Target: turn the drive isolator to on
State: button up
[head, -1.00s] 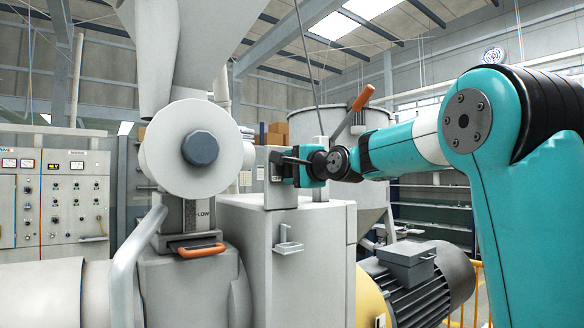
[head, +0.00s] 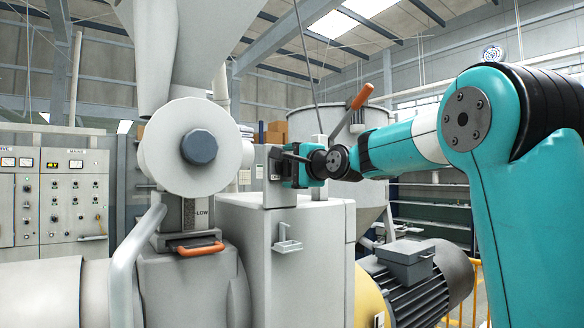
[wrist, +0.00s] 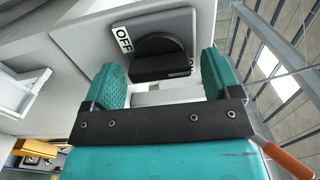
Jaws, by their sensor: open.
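The drive isolator is a black rotary knob (wrist: 160,56) on a grey plate (wrist: 95,38), seen close up in the wrist view. An OFF label (wrist: 123,40) is beside its upper left; another label at its lower right is mostly hidden. My gripper (wrist: 164,76) is open, its two teal fingers on either side of the knob's lower part with gaps visible. In the head view my gripper (head: 300,168) is at the grey isolator box (head: 275,188) on top of the machine housing. The knob face is hidden there.
An orange-handled lever (head: 361,98) rises just behind my wrist. A large grey flanged cylinder (head: 170,150) stands left of the box, above an orange handle (head: 200,249). A motor (head: 425,285) is below my arm; control cabinets (head: 75,190) stand far left.

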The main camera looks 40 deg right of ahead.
jog(key=s+b, duration=0.6)
jog(key=s, duration=1.1)
jog(key=shift+s+d, duration=0.2)
jog(key=shift+d, duration=0.1)
jog(key=a+f+n+g+y, duration=0.5)
jog(key=a+f+n+g, duration=0.55)
jog(key=a+f, duration=0.85)
jog(key=s+a+f+n+g, duration=0.3)
jog(key=s+a+f+n, duration=0.1)
jog(key=s+f+n, duration=0.3)
jog(key=s+a+f+n+g+h, duration=0.1)
jog(key=s+a+f+n+g, duration=0.3)
jog(key=s+f+n, duration=0.3)
jog(key=s+f, duration=0.3)
jog(key=s, duration=0.1)
jog(key=shift+s+a, duration=0.35)
jog(key=shift+f+g, duration=0.1)
jog(key=shift+g, duration=0.15)
